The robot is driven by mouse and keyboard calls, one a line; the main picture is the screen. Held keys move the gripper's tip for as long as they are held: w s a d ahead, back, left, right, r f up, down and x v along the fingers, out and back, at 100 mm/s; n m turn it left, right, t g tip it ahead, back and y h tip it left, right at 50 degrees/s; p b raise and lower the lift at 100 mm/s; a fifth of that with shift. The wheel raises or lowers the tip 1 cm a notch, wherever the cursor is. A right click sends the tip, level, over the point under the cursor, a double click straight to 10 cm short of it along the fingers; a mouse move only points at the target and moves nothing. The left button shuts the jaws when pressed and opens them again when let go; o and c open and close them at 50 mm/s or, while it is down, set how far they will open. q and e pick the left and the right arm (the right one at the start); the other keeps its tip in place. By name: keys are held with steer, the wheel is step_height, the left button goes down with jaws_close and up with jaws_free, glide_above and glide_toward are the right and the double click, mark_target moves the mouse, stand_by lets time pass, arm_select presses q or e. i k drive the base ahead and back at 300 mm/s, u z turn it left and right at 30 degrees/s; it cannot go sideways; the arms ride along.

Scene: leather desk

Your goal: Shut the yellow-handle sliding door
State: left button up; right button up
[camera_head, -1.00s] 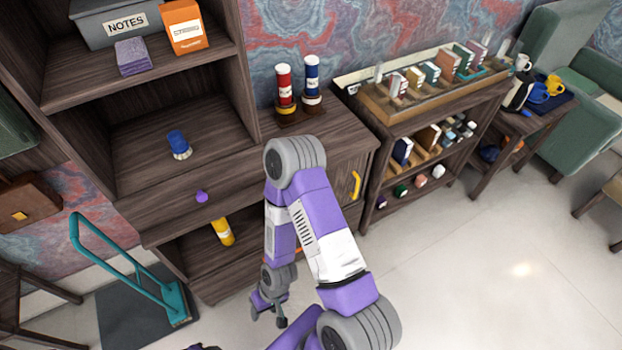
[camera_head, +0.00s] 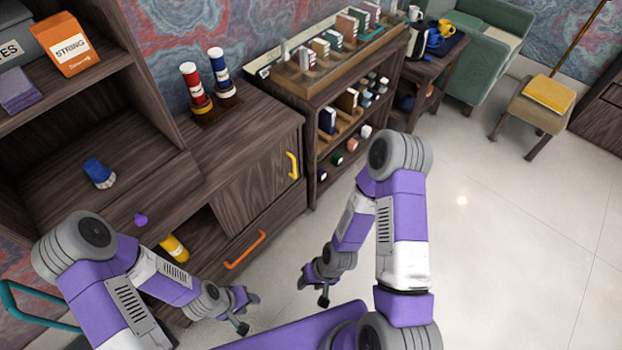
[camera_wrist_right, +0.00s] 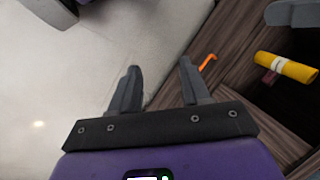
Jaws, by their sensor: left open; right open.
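The yellow handle (camera_head: 292,165) stands upright near the right edge of the wooden sliding door (camera_head: 250,185) on the low cabinet. The door covers the right part of the cabinet front. To its left the compartment is open, with a yellow cylinder (camera_head: 174,248) inside. My left gripper (camera_head: 245,312) is open and empty in front of the cabinet, low and left of the door. My right gripper (camera_head: 314,284) is open and empty, below the yellow handle in the picture and apart from it. In the right wrist view my open fingers (camera_wrist_right: 159,82) hold nothing; the yellow handle is not visible there.
An orange handle (camera_head: 245,250) is on the drawer below the door. A purple knob (camera_head: 140,220) is at the left. A shelf unit (camera_head: 345,85) stands right of the cabinet. A teal metal frame (camera_head: 20,300) is at lower left. The floor (camera_head: 480,220) at right is clear.

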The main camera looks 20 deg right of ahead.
mark_target(243, 200)
steer(key=u, duration=2.35)
steer(key=k, duration=1.05)
steer(key=z, duration=1.5)
steer(key=i, duration=0.95)
